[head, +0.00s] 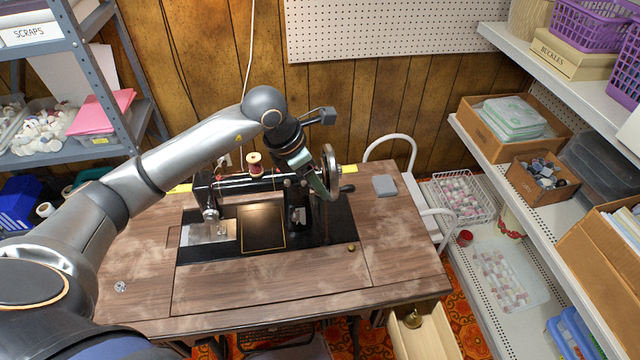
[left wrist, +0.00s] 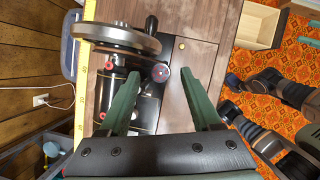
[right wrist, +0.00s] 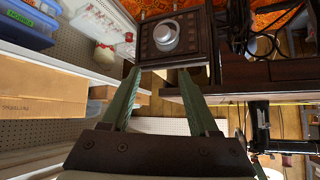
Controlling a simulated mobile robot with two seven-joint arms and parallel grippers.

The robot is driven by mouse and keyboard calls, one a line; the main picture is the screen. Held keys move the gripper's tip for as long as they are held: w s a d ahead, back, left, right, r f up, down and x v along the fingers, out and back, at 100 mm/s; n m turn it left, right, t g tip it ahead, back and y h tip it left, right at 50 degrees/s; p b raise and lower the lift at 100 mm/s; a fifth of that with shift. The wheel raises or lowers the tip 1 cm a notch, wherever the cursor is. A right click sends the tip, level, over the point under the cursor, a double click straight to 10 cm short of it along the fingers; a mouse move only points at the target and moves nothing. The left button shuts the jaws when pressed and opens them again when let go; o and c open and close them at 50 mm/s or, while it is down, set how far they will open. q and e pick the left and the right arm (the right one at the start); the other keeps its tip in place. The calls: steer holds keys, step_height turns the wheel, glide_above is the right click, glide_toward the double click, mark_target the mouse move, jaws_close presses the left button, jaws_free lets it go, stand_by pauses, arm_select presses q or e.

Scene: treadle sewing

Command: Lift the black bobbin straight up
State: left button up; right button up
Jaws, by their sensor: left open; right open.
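My left gripper (head: 324,194) reaches down over the right end of the black sewing machine (head: 240,186), by its handwheel (head: 330,172). In the left wrist view its two green fingers are apart, with nothing between them. A small dark disc with a reddish centre (left wrist: 160,73), which looks like the black bobbin, shows between the fingertips, beside the machine. I cannot tell how far below the tips it lies. In the head view I cannot make it out; my gripper may hide it.
The wooden sewing table (head: 270,299) has bare room in front of the machine. A spool of thread (head: 255,165) stands on the machine's top. A grey box (head: 384,186) lies at the table's right. An open drawer (head: 424,335) juts out at front right. Shelves flank both sides.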

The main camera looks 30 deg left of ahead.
arm_select(q)
steer(key=shift+f, duration=0.2)
jaws_close()
stand_by(0.4)
